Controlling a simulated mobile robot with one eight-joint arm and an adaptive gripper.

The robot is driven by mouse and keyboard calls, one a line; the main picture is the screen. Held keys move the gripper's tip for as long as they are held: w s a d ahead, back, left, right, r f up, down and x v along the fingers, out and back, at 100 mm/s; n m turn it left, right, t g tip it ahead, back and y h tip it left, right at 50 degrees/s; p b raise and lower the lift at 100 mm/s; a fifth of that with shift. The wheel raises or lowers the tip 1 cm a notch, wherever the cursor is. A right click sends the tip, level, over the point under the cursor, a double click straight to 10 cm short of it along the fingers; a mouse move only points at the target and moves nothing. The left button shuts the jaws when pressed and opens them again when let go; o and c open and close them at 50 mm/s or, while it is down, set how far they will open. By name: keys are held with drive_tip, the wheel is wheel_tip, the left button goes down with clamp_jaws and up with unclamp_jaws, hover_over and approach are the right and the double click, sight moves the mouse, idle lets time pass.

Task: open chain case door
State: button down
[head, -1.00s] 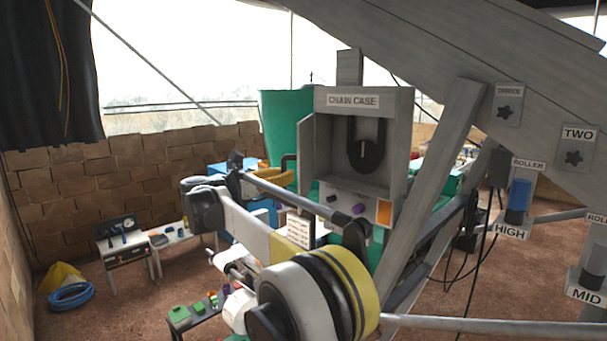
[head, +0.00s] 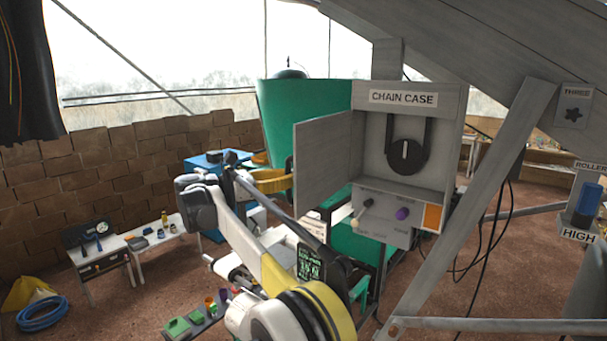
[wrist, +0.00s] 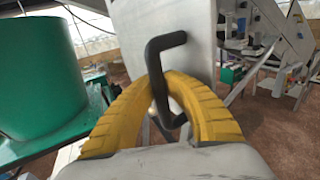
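The grey chain case (head: 404,98) stands right of centre in the head view. Its door (head: 323,165) is hinged at the case's left side and stands open, swung out to the left. My gripper's yellow fingers (head: 273,181) are at the door's outer side. In the wrist view, the fingers (wrist: 160,82) close around the black bent door handle (wrist: 157,70), their tips meeting at its bar. The grey door panel (wrist: 190,45) is behind it. The fingertips' contact is partly hidden by the handle.
A purple knob (head: 402,214) and an orange panel (head: 432,217) are below the case opening. A slanted grey beam (head: 480,190) stands to its right. A large green tank (head: 290,115) is behind the door. White tables (head: 104,250) stand at the left.

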drive_tip(key=shift+a, duration=0.3)
drive_tip(key=c, duration=1.8)
unclamp_jaws()
drive_tip(key=o, duration=0.4)
drive_tip(key=shift+s+a, duration=0.15)
drive_tip(key=shift+a, duration=0.05)
drive_tip(key=shift+d, duration=0.2)
drive_tip(key=shift+r, duration=0.1)
drive_tip(key=shift+a, duration=0.1)
